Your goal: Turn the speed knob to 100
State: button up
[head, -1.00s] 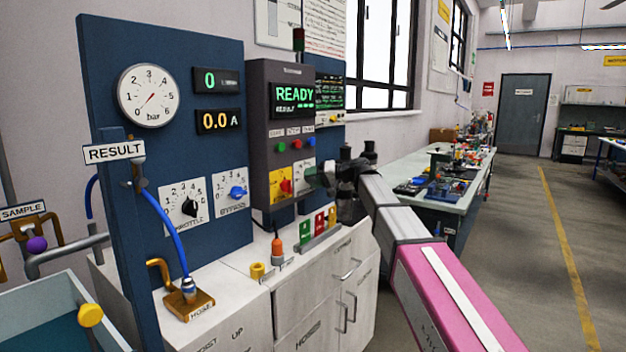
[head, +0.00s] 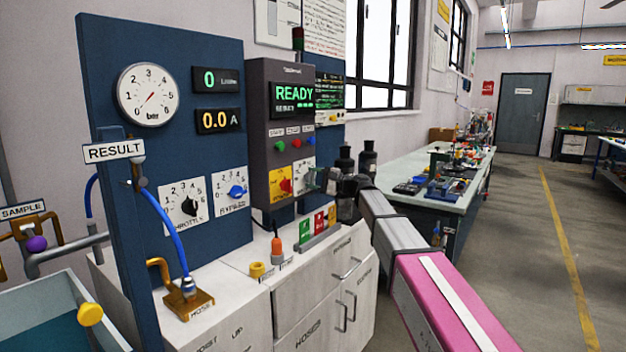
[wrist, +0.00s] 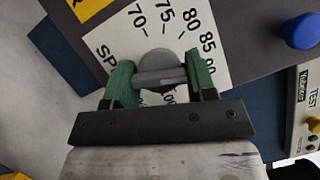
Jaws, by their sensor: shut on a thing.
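The speed knob (wrist: 158,66) is a grey round knob with a raised bar, on a white dial plate (wrist: 118,45) in the wrist view. The numbers 70, 75, 80 and 85 show above and right of it; those below are partly covered. The green fingers of my gripper (wrist: 161,80) are on either side of the knob and shut on it. The bar lies nearly level in this view; I cannot tell which number it marks. In the head view my gripper (head: 316,180) is at the grey control box (head: 257,130), and hides the knob.
A blue button (wrist: 302,31) sits right of the dial in the wrist view. In the head view, a red switch (head: 286,185) on a yellow plate is left of my gripper. Coloured blocks (head: 319,222) stand on the cabinet top below. A workbench (head: 455,185) is to the right.

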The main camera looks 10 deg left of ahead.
jog(key=m+t+y, duration=0.1)
jog(key=m, duration=0.3)
jog(key=m+t+y, duration=0.1)
jog(key=m+t, duration=0.1)
jog(key=m, duration=0.2)
jog(key=shift+s+f+m, duration=0.15)
jog(key=shift+f+m, duration=0.05)
jog(key=shift+m, duration=0.2)
jog(key=m+t, duration=0.2)
jog(key=m, duration=0.3)
jog(key=shift+s+m+t+h, duration=0.15)
jog(key=shift+m+t, duration=0.6)
jog(key=shift+m, duration=0.45)
jog(key=shift+w+m+t+h, duration=0.15)
jog(key=shift+m+t, duration=0.6)
jog(key=shift+m, duration=0.85)
jog(key=o, duration=0.9)
jog(key=shift+o, duration=0.2)
jog(key=v, duration=1)
jog(key=shift+s+d+f, duration=0.15)
jog(key=shift+s+d, duration=0.1)
